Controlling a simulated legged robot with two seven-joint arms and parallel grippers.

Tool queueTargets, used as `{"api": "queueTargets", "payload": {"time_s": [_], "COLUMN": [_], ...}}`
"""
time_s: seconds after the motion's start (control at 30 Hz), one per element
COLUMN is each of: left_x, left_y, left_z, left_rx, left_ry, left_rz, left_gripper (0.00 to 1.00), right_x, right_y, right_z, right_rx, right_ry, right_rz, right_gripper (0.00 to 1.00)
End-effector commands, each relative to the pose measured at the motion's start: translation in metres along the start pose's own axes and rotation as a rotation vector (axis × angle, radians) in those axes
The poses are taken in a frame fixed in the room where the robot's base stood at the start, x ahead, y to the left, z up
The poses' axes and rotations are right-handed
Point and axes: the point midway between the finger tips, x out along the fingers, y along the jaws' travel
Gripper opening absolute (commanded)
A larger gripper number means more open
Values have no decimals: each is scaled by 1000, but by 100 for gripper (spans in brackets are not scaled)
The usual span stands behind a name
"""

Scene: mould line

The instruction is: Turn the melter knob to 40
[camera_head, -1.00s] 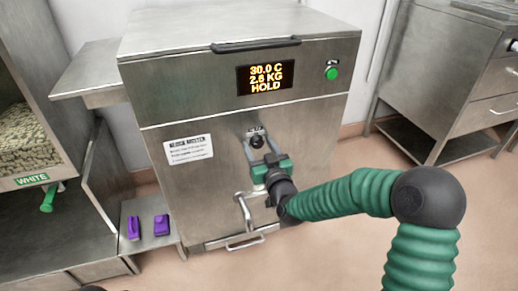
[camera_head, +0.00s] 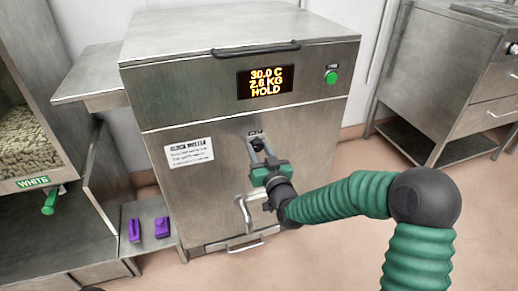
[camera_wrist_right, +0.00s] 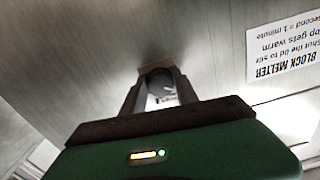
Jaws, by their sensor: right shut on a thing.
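The block melter (camera_head: 220,120) is a large steel cabinet with a lid. Its display (camera_head: 265,81) reads 30.0 C, 2.6 KG, HOLD. The dark round knob (camera_head: 257,144) is on the front panel below the display. My right gripper (camera_head: 260,150) is at the knob with its fingers shut on it. In the right wrist view the knob (camera_wrist_right: 159,82) sits between the two fingertips, which hide its sides. The knob's setting cannot be read. My left gripper is not in view.
A green button (camera_head: 331,77) is right of the display. A pipe-like handle (camera_head: 245,213) is below the knob. Two purple pieces (camera_head: 162,227) lie on a low shelf at left. A WHITE-labelled bin (camera_head: 33,182) stands far left. A steel cabinet (camera_head: 450,75) stands at right.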

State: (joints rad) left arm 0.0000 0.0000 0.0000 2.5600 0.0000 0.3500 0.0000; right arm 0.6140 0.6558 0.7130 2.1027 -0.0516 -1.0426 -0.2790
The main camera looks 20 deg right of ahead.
Motion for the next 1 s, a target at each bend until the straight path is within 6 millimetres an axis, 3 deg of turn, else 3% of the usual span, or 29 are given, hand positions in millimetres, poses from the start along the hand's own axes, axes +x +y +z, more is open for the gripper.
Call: {"api": "queueTargets", "payload": {"time_s": [0.6,1.0], "left_x": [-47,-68], "left_y": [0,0], "left_z": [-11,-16], "left_rx": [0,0], "left_ry": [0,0], "left_rz": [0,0], "left_gripper": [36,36], "right_x": [0,0], "right_y": [0,0], "right_z": [-2,-1], "right_rx": [541,833], "right_ry": [-4,-4], "right_rz": [4,6], "right_gripper": [0,0]}}
